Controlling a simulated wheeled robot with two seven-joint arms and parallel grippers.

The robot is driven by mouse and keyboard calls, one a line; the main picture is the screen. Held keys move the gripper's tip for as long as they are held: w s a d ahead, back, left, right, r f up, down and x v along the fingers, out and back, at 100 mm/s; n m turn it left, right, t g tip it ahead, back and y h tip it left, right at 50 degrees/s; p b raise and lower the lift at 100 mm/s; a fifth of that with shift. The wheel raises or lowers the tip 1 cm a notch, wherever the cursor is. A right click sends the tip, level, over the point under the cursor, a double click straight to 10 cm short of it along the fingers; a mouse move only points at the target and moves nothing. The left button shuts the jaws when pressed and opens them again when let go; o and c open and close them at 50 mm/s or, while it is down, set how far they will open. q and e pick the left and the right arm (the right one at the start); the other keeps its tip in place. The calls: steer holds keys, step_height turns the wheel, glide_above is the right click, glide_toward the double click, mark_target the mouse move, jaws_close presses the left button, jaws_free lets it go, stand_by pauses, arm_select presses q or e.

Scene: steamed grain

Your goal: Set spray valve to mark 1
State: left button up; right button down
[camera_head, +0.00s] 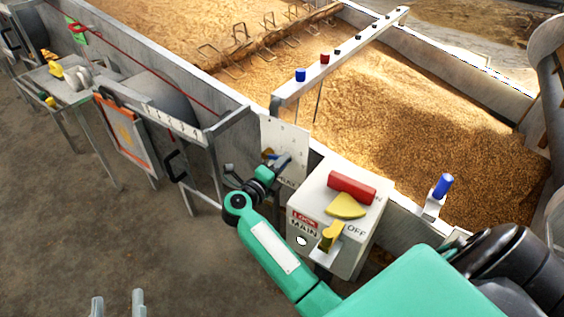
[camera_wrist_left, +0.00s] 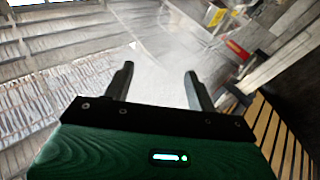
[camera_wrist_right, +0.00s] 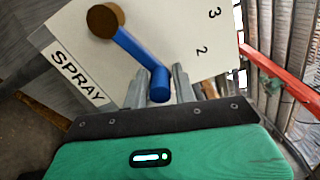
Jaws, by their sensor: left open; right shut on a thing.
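The spray valve has a blue handle (camera_wrist_right: 142,58) on a brown round pivot (camera_wrist_right: 103,20), mounted on a white plate (camera_wrist_right: 175,28) labelled SPRAY. The numerals 3 and 2 are readable; mark 1 is not visible in the right wrist view. The handle slants away from the pivot, its end lying below the 2 in that view. My right gripper (camera_wrist_right: 157,90) is shut on the handle's end. In the head view the plate (camera_head: 287,132) stands at the trough wall, its marks too small to read. My left gripper (camera_head: 118,304) is open and empty at the bottom left.
A white MAIN switch box (camera_head: 318,205) with a red block, yellow knob and lock stands right of the plate. A rail (camera_head: 345,55) with coloured pegs crosses the grain-filled trough (camera_head: 400,110). A gauge bracket (camera_head: 170,120) is left. The floor at lower left is clear.

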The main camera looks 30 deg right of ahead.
steer(key=shift+w+a+r+n+p, duration=0.1)
steer(key=shift+w+r+n+p, duration=0.2)
steer(key=shift+r+p, duration=0.25)
arm_select(q)
step_height(320, 180, down, 7)
steer(key=s+d+g, duration=0.1)
steer(key=s+g, duration=0.1)
steer(key=g, duration=0.2)
steer(key=shift+d, duration=0.4)
steer(key=shift+s, duration=0.1)
arm_select(e)
steer(key=c, duration=1.3)
jaws_free()
steer(key=shift+f, duration=0.2)
steer(key=shift+s+a+f, duration=0.1)
